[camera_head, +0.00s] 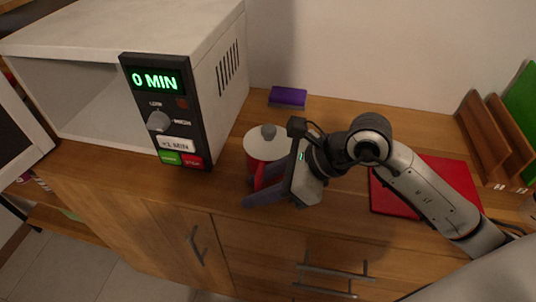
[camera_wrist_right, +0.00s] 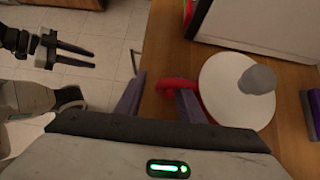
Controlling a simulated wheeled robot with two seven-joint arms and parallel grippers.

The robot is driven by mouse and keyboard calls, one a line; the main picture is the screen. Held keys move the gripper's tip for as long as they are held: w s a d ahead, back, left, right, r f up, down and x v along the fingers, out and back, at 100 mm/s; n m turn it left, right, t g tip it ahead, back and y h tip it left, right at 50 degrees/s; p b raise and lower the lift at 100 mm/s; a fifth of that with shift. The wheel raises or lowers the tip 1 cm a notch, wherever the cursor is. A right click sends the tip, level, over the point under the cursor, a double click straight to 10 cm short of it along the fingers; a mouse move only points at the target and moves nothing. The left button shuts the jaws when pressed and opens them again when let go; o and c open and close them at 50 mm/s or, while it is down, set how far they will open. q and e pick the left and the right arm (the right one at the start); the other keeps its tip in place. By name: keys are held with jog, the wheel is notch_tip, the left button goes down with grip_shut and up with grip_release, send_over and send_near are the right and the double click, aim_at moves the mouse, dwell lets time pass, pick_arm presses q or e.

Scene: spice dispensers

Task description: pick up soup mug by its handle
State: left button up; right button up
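The soup mug (camera_head: 252,148) is red with a white lid and a grey knob, upright on the wooden counter just right of the microwave. The lid also shows in the right wrist view (camera_wrist_right: 219,95). Its red handle (camera_wrist_right: 174,84) points toward the counter's front edge. My right gripper (camera_head: 256,184) is open with its fingers at the handle. In the wrist view the handle lies in the gap between the fingertips, closer to the right finger; contact cannot be told. My left gripper (camera_wrist_right: 88,55) shows in the wrist view, open and empty, away from the mug.
The microwave (camera_head: 220,60) stands close on the left, its door (camera_head: 18,130) open and its display reading 0 MIN. A purple sponge (camera_head: 288,97) lies behind the mug. A red board (camera_head: 455,178) lies right, under my arm. A wooden rack (camera_head: 483,135) stands far right.

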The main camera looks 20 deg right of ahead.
grip_shut()
jog(key=shift+w+r, duration=0.1)
jog(key=shift+r, duration=0.4)
notch_tip(320, 180, up, 9)
jog(key=shift+r+p, duration=0.1)
jog(key=shift+p, duration=0.2)
dwell(0.4)
